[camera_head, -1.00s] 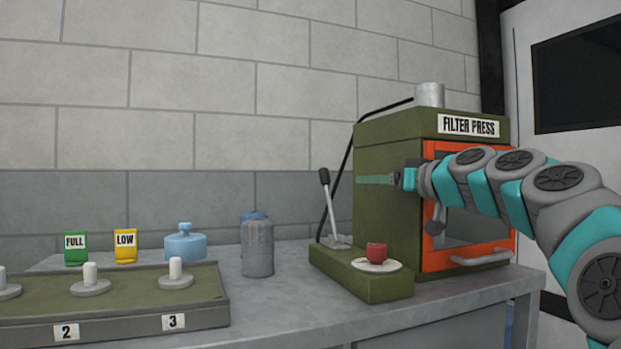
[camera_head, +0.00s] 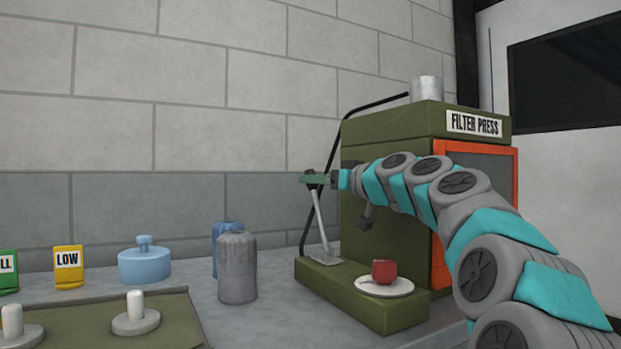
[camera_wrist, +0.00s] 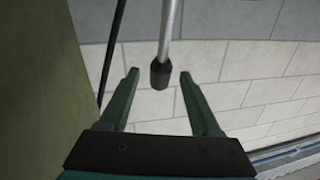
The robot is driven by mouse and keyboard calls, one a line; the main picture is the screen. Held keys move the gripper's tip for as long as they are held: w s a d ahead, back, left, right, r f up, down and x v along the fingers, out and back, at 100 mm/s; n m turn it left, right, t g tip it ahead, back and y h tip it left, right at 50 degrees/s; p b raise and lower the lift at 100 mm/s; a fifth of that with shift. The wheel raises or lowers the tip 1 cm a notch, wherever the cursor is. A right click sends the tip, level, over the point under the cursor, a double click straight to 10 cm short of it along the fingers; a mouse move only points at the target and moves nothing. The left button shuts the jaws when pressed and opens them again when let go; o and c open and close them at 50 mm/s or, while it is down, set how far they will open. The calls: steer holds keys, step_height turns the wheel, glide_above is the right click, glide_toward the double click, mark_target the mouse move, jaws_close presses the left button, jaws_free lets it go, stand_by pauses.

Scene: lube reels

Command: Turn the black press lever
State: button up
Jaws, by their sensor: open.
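The press lever is a grey rod (camera_head: 320,222) with a black grip, standing on the green base (camera_head: 345,296) of the filter press (camera_head: 395,180). It leans a little to the left. In the wrist view the black grip (camera_wrist: 160,75) is between the two green fingers, apart from both. My gripper (camera_head: 312,180) is at the top of the lever in the head view and hides most of the black grip there. In the wrist view my gripper (camera_wrist: 158,78) is open and holds nothing.
A red cup (camera_head: 384,271) sits on a white saucer (camera_head: 375,289) on the press base. A grey canister (camera_head: 237,270) and a blue canister (camera_head: 220,238) stand left of the lever. A light blue pot (camera_head: 145,265) and a yellow LOW packet (camera_head: 68,268) are farther left.

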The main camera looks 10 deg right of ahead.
steer(key=shift+x, duration=1.35)
jaws_close()
stand_by(0.5)
